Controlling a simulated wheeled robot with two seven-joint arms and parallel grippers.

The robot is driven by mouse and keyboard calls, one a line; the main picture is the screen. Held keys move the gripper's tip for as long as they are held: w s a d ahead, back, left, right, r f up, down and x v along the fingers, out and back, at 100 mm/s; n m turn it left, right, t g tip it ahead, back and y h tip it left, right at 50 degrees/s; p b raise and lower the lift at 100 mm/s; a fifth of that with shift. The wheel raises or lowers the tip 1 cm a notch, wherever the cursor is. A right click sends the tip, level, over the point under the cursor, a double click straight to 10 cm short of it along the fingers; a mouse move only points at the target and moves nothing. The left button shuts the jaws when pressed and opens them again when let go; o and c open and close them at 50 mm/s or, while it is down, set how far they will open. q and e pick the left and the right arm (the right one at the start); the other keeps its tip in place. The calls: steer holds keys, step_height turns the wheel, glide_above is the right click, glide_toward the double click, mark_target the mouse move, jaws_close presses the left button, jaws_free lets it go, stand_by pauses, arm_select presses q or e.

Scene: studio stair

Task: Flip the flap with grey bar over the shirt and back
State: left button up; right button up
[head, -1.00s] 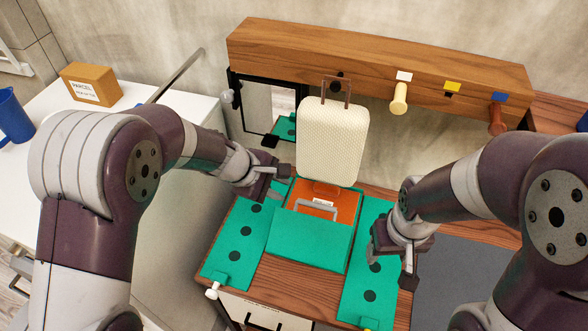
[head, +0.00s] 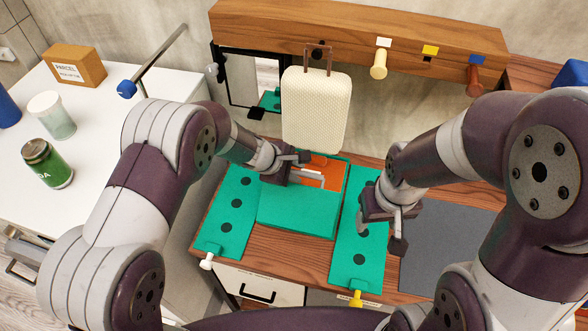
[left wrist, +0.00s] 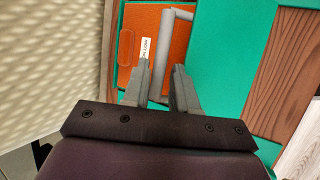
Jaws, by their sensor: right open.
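The green flap (head: 297,211) lies folded over the near part of the orange shirt (head: 322,166) at the middle of the board. The grey bar (head: 310,179) stands at the flap's far edge. In the left wrist view, the bar (left wrist: 168,55) runs between the two fingers of my left gripper (left wrist: 163,75); whether they press on it is unclear. My left gripper (head: 301,165) is at the bar's left end in the head view. My right gripper (head: 380,234) is open and empty above the right green panel (head: 359,262).
A cream suitcase (head: 316,108) stands right behind the shirt. Left and right green panels with dark dots flank the middle. A wooden rail with pegs (head: 379,62) runs behind. A can (head: 47,166), a cup (head: 53,116) and a parcel (head: 75,66) stand on the left white counter.

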arm_select(q)
steer(key=shift+w, duration=0.1)
jaws_close()
steer(key=shift+r, duration=0.1)
